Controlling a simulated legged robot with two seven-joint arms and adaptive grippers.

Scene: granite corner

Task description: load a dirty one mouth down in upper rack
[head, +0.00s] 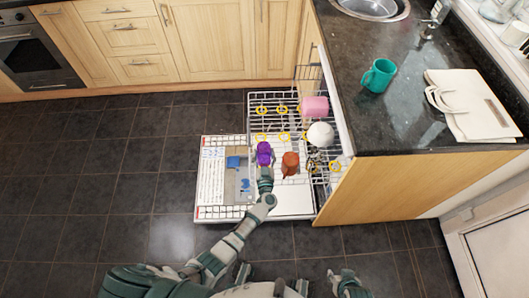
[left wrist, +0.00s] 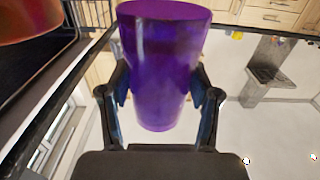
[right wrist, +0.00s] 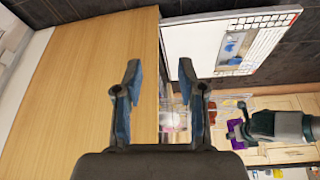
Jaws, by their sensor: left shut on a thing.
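My left gripper (head: 265,174) is shut on a purple cup (head: 264,153) at the front edge of the pulled-out upper rack (head: 262,120). In the left wrist view the purple cup (left wrist: 165,65) sits between both fingers. That view looks upside down, so the cup's wider end appears to point down. Whether it touches the rack I cannot tell. A brown-orange cup (head: 290,163) is just right of it. A pink cup (head: 314,107) and a white bowl or cup (head: 320,134) are further right on the rack. My right gripper (right wrist: 158,75) is open and empty, low beside the counter.
Yellow rings (head: 262,110) mark several spots on the rack. The dishwasher door (head: 213,190) lies open below. The wooden counter side (head: 390,185) borders the rack's right.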

